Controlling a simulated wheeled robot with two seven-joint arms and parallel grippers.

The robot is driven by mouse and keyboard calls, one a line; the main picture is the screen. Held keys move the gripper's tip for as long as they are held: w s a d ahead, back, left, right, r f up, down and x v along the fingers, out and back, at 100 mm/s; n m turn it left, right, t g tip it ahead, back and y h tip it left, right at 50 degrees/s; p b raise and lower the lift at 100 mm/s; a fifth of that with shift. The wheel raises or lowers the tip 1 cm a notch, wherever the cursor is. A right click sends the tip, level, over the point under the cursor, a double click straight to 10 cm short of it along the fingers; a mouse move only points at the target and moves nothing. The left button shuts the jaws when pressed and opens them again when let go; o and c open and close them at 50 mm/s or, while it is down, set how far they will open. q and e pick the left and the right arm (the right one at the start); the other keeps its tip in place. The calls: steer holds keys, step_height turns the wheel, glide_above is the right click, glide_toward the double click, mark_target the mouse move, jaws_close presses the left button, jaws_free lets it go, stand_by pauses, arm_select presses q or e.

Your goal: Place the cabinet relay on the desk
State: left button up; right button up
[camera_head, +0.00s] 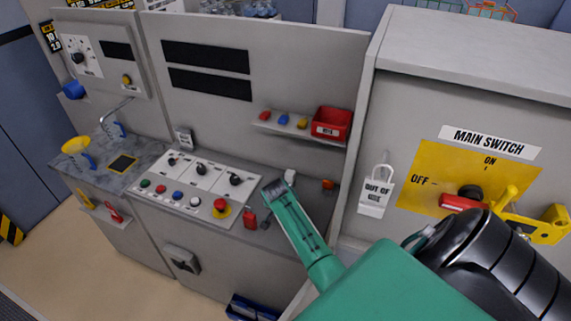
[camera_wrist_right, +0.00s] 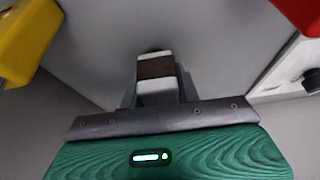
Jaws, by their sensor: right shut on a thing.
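My right gripper (camera_head: 275,189) reaches in from the lower right in the head view, above the front right part of the desk with the control panel (camera_head: 200,178). In the right wrist view its dark fingers (camera_wrist_right: 156,85) are shut on a small block with white and brown bands (camera_wrist_right: 155,68), which looks like the cabinet relay. My left gripper is not in view.
A red emergency button (camera_head: 221,206) and a red item (camera_head: 250,218) are close left of the gripper. A shelf (camera_head: 275,129) holds a red bin (camera_head: 331,124).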

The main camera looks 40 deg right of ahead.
steer(key=shift+a, duration=0.1)
steer(key=o, duration=0.8)
steer(key=shift+f, duration=0.1)
steer(key=shift+r, duration=0.2)
steer(key=shift+s+a+r+b, duration=0.1)
steer(key=shift+a+r+b, duration=0.05)
steer(key=shift+r+b, duration=0.2)
steer(key=shift+b+v, duration=1.85)
steer(key=shift+v, duration=3.75)
